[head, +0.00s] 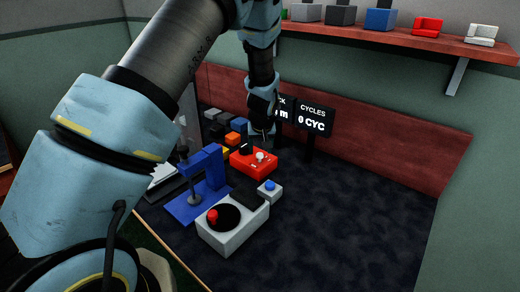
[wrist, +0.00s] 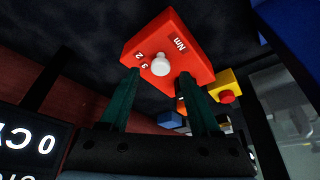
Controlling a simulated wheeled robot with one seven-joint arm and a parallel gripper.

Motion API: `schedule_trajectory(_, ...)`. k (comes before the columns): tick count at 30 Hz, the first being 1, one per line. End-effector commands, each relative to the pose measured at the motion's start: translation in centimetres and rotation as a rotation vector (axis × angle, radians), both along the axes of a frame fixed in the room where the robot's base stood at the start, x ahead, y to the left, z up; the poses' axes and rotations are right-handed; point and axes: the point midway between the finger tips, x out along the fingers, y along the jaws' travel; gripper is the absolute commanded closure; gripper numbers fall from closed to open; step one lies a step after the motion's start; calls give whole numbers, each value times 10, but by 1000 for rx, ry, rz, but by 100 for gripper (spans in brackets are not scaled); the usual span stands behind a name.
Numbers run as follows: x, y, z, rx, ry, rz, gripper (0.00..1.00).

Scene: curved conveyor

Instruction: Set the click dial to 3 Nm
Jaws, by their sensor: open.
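The click dial is a red box (head: 254,162) on the dark bench, with a white knob (head: 260,156) on its top. In the wrist view the red box (wrist: 185,38) shows "2", "3" and "Nm" printed around the white knob (wrist: 160,65). My gripper (head: 262,138) points down above the box. In the wrist view my gripper (wrist: 159,76) is open, with one green finger on each side of the knob in the picture. It appears slightly above the knob; contact cannot be told. The knob's pointer is too unclear to read.
A blue press (head: 211,168) stands left of the red box. A grey box (head: 236,232) with a black disc and red knob is in front, beside a small blue-button box (head: 269,193). A "0 CYC" display (head: 313,118) stands behind. The bench at right is clear.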

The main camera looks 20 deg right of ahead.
Motion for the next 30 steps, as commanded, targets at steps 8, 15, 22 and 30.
schedule_trajectory(8, 9, -3, -20, -1, -1, 2, 37)
schedule_trajectory(15, 10, -3, -23, -1, -1, 1, 37)
schedule_trajectory(22, 10, -3, -22, -1, -1, 1, 55)
schedule_trajectory(30, 9, -3, -22, -1, -1, 1, 85)
